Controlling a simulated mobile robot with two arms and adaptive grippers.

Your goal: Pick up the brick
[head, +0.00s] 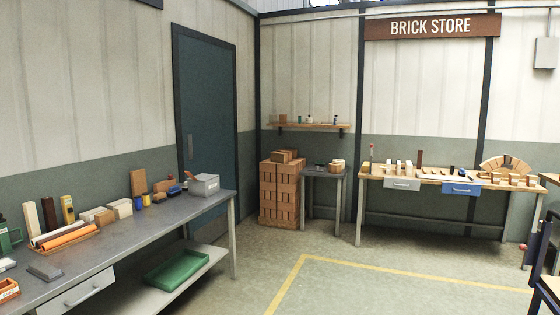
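Several bricks show in the head view, and I cannot tell which single one the task names. A tan brick (138,182) stands upright at the back of the left workbench. Paler bricks (121,208) lie along that bench. A tall stack of orange-brown bricks (278,196) stands on the floor by the corner, with loose bricks on its top. Bricks in an arch shape (506,163) stand on the right workbench. Neither of my grippers is in view.
A wooden-topped workbench (430,179) stands under the "BRICK STORE" sign (432,26). The floor between is clear, with a yellow line (400,267). A dark frame stands at far right.

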